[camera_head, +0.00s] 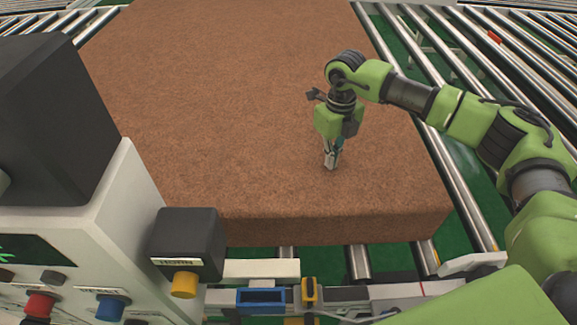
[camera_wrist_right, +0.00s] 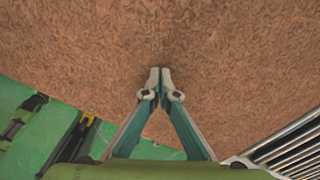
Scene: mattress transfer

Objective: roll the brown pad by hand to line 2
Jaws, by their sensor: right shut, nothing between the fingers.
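The brown pad (camera_head: 220,100) is a large thick slab lying flat on the roller conveyor and reaching toward the back of the head view. It fills the upper part of the right wrist view (camera_wrist_right: 150,45). My right gripper (camera_head: 331,166) points down at the pad's top near its front right part. Its fingertips (camera_wrist_right: 160,72) are together with nothing between them. They are at or very near the surface; I cannot tell if they press on it. My left gripper does not show.
Metal rollers (camera_head: 462,190) run along the pad's right side over a green floor. A white control box (camera_head: 100,240) with red and blue buttons stands at the front left, beside a black box with a yellow button (camera_head: 184,285). A conveyor frame edge (camera_head: 400,290) crosses the front.

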